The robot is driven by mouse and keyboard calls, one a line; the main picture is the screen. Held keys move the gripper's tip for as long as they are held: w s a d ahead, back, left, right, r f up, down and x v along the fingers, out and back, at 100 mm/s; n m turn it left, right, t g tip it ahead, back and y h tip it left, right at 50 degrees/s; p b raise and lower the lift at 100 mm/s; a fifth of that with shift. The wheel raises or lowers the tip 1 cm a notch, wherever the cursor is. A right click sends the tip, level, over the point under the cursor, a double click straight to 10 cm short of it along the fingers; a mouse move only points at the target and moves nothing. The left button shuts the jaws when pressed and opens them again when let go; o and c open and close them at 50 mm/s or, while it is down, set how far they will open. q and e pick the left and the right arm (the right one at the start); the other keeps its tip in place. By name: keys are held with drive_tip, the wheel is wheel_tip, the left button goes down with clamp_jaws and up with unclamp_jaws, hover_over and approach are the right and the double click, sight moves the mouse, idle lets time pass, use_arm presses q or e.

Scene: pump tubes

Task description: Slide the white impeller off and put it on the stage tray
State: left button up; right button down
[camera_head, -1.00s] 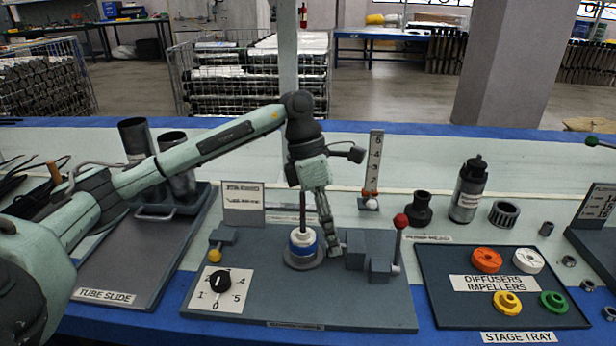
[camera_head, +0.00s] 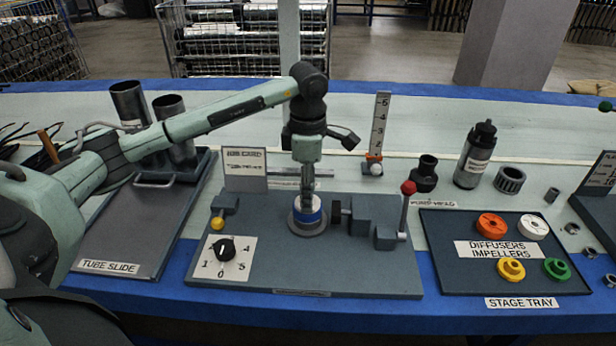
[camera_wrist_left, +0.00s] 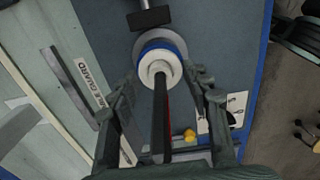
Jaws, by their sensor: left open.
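The white impeller (camera_head: 307,203) sits on top of a blue ring (camera_head: 308,216) on an upright shaft fixed to the grey bench plate. In the left wrist view the white impeller (camera_wrist_left: 160,67) shows around the dark shaft (camera_wrist_left: 161,115). My left gripper (camera_head: 306,186) points down over the stack, and the shaft is mostly hidden behind it. In the left wrist view its open fingers (camera_wrist_left: 160,86) stand on either side of the shaft and impeller, apart from them as far as I can tell. The stage tray (camera_head: 437,275) is at the right. My right gripper is not in view.
The tray holds an orange, a white, a yellow and a green part, with bare room at its left. A red-knobbed lever (camera_head: 407,189) and grey blocks (camera_head: 368,210) stand between shaft and tray. A card (camera_head: 245,168) and a ruler post (camera_head: 380,125) stand behind.

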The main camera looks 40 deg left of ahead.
use_arm(q)
drive_tip(key=shift+f, duration=0.2)
drive_tip(key=shift+c, duration=0.4)
clamp_jaws()
idle(0.5)
drive_tip(key=shift+r+p, duration=0.3)
drive_tip(key=shift+r, duration=0.4)
drive_tip(key=shift+r, duration=7.25)
